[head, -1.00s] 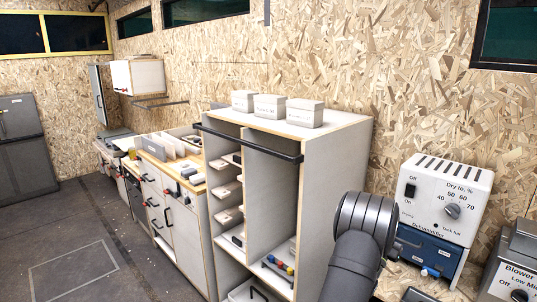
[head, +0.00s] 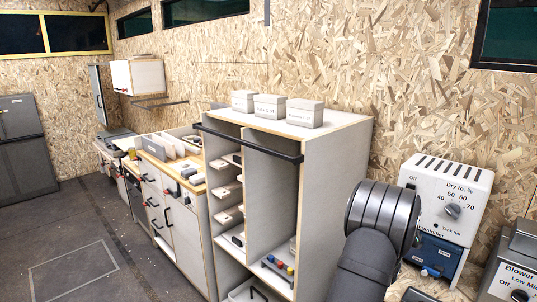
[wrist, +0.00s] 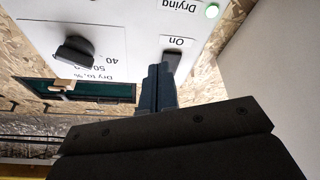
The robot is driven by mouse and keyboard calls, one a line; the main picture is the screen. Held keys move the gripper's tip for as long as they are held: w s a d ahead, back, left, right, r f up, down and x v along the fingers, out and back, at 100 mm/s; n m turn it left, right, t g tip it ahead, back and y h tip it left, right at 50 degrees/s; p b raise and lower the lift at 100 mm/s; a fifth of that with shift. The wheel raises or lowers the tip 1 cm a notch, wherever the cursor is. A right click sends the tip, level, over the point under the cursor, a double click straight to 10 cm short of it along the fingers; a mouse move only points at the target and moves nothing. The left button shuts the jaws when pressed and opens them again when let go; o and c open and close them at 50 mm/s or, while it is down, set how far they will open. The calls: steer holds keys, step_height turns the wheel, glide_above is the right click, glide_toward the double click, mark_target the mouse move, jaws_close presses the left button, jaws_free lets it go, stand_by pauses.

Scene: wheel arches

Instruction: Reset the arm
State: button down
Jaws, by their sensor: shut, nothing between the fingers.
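My gripper (wrist: 158,90) shows in the wrist view with its two dark fingers together and nothing between them. Its tips are in front of the white dehumidifier panel (wrist: 110,20), close to the dark On switch (wrist: 172,60); I cannot tell whether they touch it. A black knob (wrist: 73,52) and a lit green lamp (wrist: 212,11) are on the same panel, seen upside down. In the head view my dark arm rises in front of the dehumidifier (head: 462,185) and hides part of its left side. My fingers are hidden there.
A tall shelf cabinet (head: 335,175) with a black rail (head: 250,143) stands left of my arm. Open floor (head: 75,240) lies at the far left.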

steer(key=d+r+n, duration=0.1)
steer(key=d+n+g+y, duration=0.1)
steer(key=d, duration=0.1)
steer(key=d+r+n+g+y, duration=0.1)
steer(key=shift+s+d+r+n, duration=0.2)
steer(key=shift+d+r+n, duration=0.1)
steer(key=shift+n, duration=0.1)
steer(key=shift+n+g+h, duration=0.3)
steer(key=shift+n+g, duration=0.3)
steer(key=shift+n, duration=0.2)
steer(key=shift+s+d+r, duration=0.25)
steer(key=shift+s+d, duration=0.5)
steer(key=shift+d, duration=0.2)
steer(key=shift+s+d+r, duration=0.2)
steer(key=shift+s+d, duration=0.55)
steer(key=shift+d, duration=0.15)
steer(key=w+a+f+m+t+h, duration=0.2)
steer(key=w+a+f+m+t, duration=0.1)
steer(key=a+m, duration=0.4)
steer(key=shift+a+f+t, duration=0.3)
steer(key=shift+a+f, duration=0.35)
steer(key=shift+a, duration=0.9)
